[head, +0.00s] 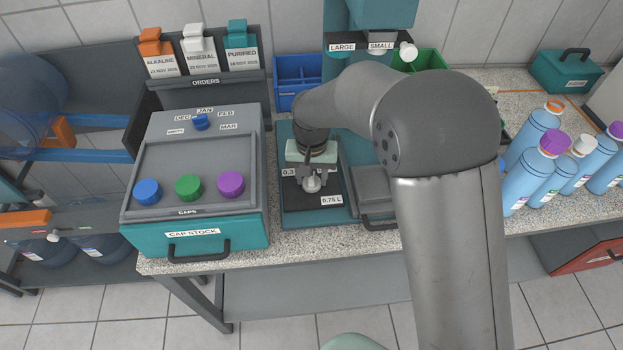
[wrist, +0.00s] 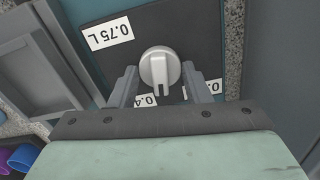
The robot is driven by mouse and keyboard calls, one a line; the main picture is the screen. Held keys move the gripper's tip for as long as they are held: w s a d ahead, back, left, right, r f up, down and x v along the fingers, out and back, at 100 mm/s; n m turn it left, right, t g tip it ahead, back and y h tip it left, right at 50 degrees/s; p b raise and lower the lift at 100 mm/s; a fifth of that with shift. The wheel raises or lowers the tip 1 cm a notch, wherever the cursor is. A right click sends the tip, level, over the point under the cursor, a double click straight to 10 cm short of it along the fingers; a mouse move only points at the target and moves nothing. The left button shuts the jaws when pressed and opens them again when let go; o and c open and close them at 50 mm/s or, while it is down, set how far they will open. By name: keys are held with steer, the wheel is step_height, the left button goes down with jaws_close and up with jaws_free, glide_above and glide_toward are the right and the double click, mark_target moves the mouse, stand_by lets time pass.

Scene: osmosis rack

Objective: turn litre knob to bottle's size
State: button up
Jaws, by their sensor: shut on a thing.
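The litre knob (wrist: 160,67) is pale grey and round with a raised ridge, on a dark panel (head: 297,215). In the wrist view its ridge runs up and down, its notched end toward the gripper, beside a partly hidden label starting 0.4 (wrist: 146,100). A 0.75 L label (wrist: 110,31) is at upper left; another label at lower right is mostly covered by a finger. In the head view the knob (head: 312,184) sits below my gripper (head: 312,176), whose fingers are shut on it. Several blue bottles (head: 532,135) stand at right; their size marks are unreadable.
A teal cap stock box (head: 245,240) with blue, green and purple caps stands left of the panel. Order cards (head: 202,62) hang behind it. A LARGE/SMALL switch (head: 407,51) is on the column. Blue and green bins stand behind. My arm hides the counter's middle.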

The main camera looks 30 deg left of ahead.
mark_target(312, 178)
steer(key=n+b, duration=0.2)
steer(key=n, duration=0.3)
steer(key=shift+w+n, duration=0.1)
steer(key=shift+n, duration=0.2)
steer(key=n, duration=0.5)
steer(key=shift+b, duration=0.3)
steer(key=shift+n, duration=0.3)
steer(key=o, duration=1)
step_height(312, 178, up, 18)
steer(key=shift+f+b, duration=0.25)
steer(key=shift+b, duration=0.2)
